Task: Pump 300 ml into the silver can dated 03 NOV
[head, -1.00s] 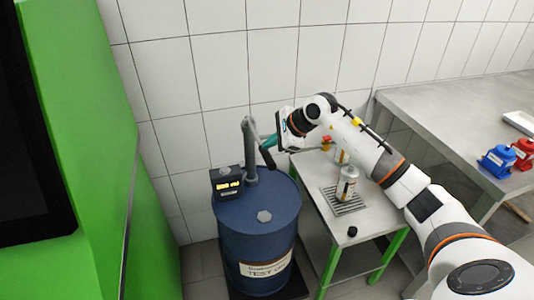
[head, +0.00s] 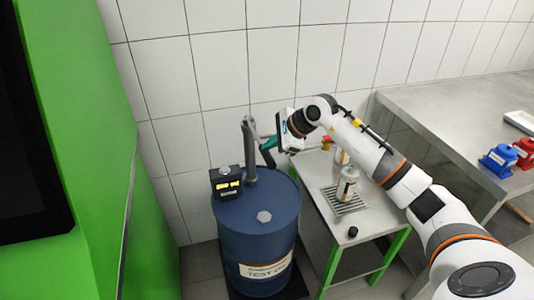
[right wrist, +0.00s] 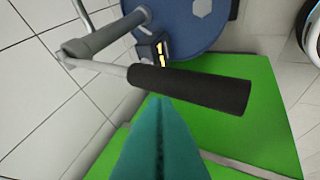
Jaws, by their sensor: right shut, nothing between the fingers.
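A silver can (head: 347,186) with a white and orange label stands upright on a grate on the small table. Another similar can (head: 341,157) stands behind it, partly hidden by my right arm. Neither date can be read. A grey hand pump (head: 250,150) with a crank and black handle grip (head: 268,158) rises from the blue drum. The grip also shows large in the right wrist view (right wrist: 195,88). My right gripper (head: 267,145) is shut, its teal fingers pointing at the grip with nothing between them. The fingertips (right wrist: 160,97) overlap the grip's edge; contact cannot be told. My left gripper is not in view.
A dark meter (head: 227,183) with a lit yellow display, unreadable here, sits on the blue drum (head: 255,235). A black cap (head: 352,231) lies near the small table's front edge. Red and blue containers (head: 498,160) stand on the right bench. A green cabinet (head: 95,150) bounds the left.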

